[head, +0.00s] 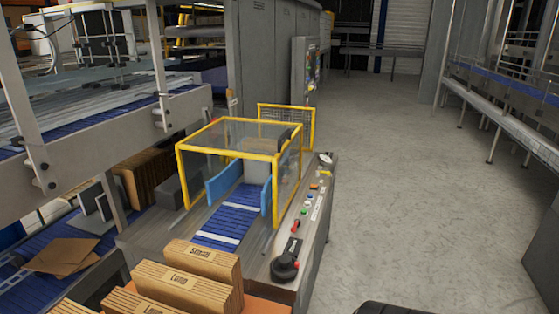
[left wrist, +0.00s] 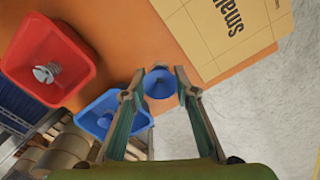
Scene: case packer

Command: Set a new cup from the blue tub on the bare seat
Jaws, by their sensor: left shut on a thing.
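My left gripper (left wrist: 160,77) shows in the left wrist view, shut on a round blue cup (left wrist: 158,86) between its fingertips. The cup is above or near the orange surface; I cannot tell whether it touches it. The blue tub (left wrist: 88,122) lies just left of the left finger, partly hidden by it, with something small and dark blue inside. A red tub (left wrist: 78,48) at the upper left holds a grey, split-topped piece (left wrist: 46,73). The bare seat cannot be made out in either view. My right gripper is not in view.
In the head view, more cardboard stacks (head: 205,262) stand before the yellow-framed guard (head: 230,152) over a blue conveyor (head: 232,215). A control panel (head: 308,205) edges it. Open floor (head: 420,180) lies right.

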